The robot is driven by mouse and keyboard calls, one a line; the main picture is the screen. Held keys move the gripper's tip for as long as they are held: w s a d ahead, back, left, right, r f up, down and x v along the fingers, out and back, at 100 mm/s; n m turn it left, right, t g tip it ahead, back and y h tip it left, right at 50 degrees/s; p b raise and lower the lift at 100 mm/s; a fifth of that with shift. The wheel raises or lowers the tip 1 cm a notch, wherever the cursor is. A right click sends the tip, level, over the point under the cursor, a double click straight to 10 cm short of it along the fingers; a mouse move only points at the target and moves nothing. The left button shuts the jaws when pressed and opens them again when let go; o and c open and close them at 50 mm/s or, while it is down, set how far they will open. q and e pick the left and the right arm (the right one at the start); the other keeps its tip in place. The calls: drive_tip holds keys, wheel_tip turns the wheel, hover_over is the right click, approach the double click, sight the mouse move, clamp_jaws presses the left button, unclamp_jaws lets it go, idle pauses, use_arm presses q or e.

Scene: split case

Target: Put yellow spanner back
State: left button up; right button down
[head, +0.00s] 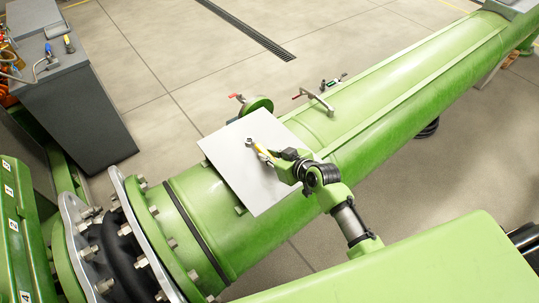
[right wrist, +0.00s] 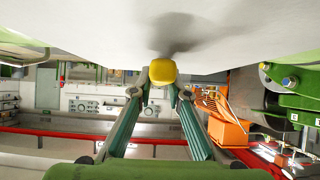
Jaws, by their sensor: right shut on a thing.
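The yellow spanner (head: 261,151) has a grey metal head and a yellow handle. It is at the white plate (head: 232,150) on the green pipe, its head pointing up and left in the head view. My right gripper (head: 272,158) is shut on its handle. In the right wrist view the yellow handle end (right wrist: 163,72) sits between the two fingertips (right wrist: 159,90), close to the pale plate surface (right wrist: 90,25), which bears a dark shadow. I cannot tell whether the spanner touches the plate. My left gripper is not in view.
A grey cabinet (head: 75,110) stands at the upper left, with blue- and yellow-handled tools (head: 69,43) on top. The large green pipe (head: 400,100) crosses the view, with a red-handled valve (head: 257,104) and a metal handle (head: 317,101) beyond the plate. Open floor lies behind.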

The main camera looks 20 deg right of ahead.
drive_tip(key=shift+f, duration=0.15)
drive_tip(key=c, duration=1.8)
unclamp_jaws()
drive_tip(key=shift+c, duration=0.2)
drive_tip(key=shift+o, duration=0.3)
drive_tip(key=shift+f, duration=0.1)
drive_tip(key=o, duration=0.4)
drive_tip(key=shift+v, duration=3)
